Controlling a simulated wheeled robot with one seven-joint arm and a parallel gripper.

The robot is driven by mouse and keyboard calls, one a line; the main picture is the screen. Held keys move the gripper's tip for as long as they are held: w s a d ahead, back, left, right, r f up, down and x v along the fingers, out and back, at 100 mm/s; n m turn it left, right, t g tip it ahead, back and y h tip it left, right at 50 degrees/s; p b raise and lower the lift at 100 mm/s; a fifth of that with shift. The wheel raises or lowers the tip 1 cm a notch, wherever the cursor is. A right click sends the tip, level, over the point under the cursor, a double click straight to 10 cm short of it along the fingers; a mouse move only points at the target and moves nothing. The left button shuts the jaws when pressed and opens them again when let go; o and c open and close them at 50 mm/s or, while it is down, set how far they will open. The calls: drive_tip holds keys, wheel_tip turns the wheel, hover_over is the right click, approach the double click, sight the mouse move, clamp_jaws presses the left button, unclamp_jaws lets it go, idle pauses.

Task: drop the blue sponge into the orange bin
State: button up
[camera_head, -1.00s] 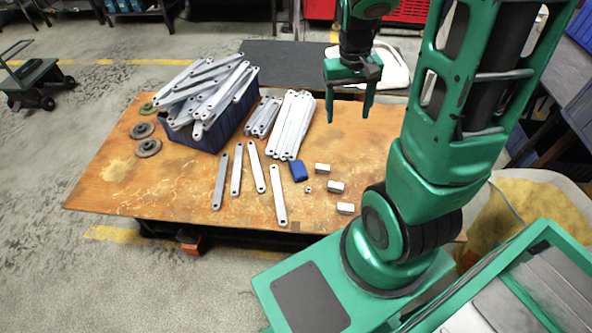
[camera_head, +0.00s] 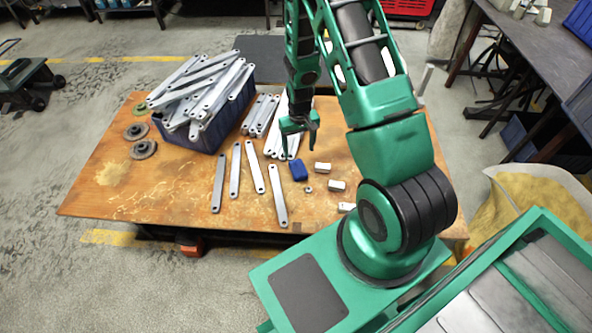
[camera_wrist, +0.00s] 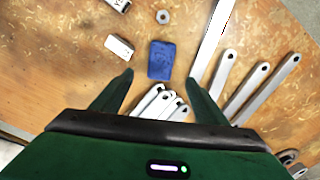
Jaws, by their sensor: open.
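The blue sponge (camera_head: 298,171) lies on the wooden table, to the right of the long grey brackets. In the wrist view the sponge (camera_wrist: 161,61) sits just beyond the gap between my fingertips, touched by neither. My gripper (camera_head: 300,150) is open and empty, pointing down above the table close to the sponge; its two spread fingers also show in the wrist view (camera_wrist: 160,82). A small orange-red object (camera_head: 190,247) shows low under the table's front edge, mostly hidden. I cannot tell whether it is the orange bin.
Several white blocks (camera_head: 322,168) and a nut (camera_head: 308,189) lie right of the sponge. Loose brackets (camera_head: 278,196) lie to its left. A blue crate (camera_head: 190,137) heaped with brackets stands at the back left. The table's front left (camera_head: 150,195) is clear.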

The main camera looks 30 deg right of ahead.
hover_over(298, 167)
wheel_tip(298, 167, down, 6)
drive_tip(key=shift+w+a+f, duration=0.1)
drive_tip(key=shift+s+f, duration=0.2)
drive_tip(key=shift+f, duration=2.4)
drive_tip(key=shift+c, duration=0.7)
drive_tip(key=c, duration=1.1)
drive_tip(key=shift+r, duration=0.1)
